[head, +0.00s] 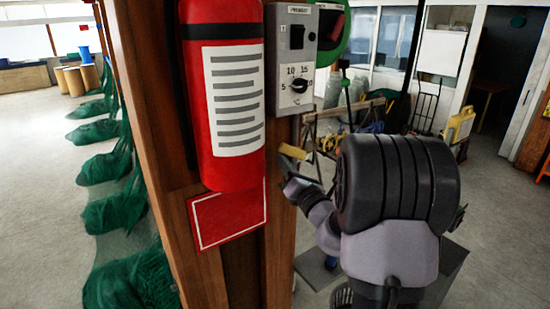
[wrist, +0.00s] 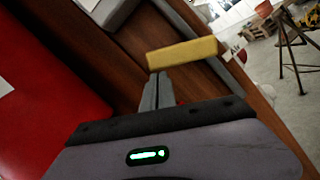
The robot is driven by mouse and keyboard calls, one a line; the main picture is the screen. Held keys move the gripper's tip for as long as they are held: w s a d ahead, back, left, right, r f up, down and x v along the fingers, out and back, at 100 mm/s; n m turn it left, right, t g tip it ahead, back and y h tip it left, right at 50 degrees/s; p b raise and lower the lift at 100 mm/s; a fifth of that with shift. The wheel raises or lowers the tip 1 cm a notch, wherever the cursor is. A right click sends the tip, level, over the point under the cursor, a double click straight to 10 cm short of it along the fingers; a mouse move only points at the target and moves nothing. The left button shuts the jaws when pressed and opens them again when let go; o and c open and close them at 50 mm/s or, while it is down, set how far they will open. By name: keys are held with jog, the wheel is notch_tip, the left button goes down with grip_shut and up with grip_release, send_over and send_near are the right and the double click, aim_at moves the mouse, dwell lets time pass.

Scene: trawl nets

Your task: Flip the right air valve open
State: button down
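A yellow valve handle (head: 292,151) shows beside the wooden post, just below the grey control box in the head view. In the wrist view the yellow handle (wrist: 182,54) lies nearly crosswise, slightly tilted, just beyond my fingertips. I see only one such handle and cannot tell if it is the right valve. My gripper (head: 287,176) is close to the handle. In the wrist view the two grey fingers of my gripper (wrist: 157,80) are together, with nothing seen between them. I cannot tell whether they touch the handle. The valve body is mostly hidden.
A red fire extinguisher (head: 222,95) hangs on the wooden post (head: 165,150), left of the handle. The grey control box (head: 292,60) with a knob is above. Green nets (head: 110,165) hang at left. Open floor (head: 490,200) lies at right.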

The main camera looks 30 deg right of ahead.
aim_at(285, 146)
jog(key=shift+d+r+m+p, duration=0.5)
jog(key=shift+r+m+p, duration=0.3)
jog(key=shift+r+p, duration=0.1)
jog(key=shift+d+r+p, duration=0.25)
jog(key=shift+r+p, duration=0.55)
jog(key=shift+p, duration=0.05)
jog(key=shift+d+r+p, duration=0.6)
jog(key=shift+d+r, duration=0.15)
jog(key=shift+d, duration=0.2)
jog(key=shift+d+r+p, duration=0.6)
jog(key=shift+d+r, duration=0.15)
jog(key=shift+d, duration=0.15)
jog(key=shift+w+r, duration=0.1)
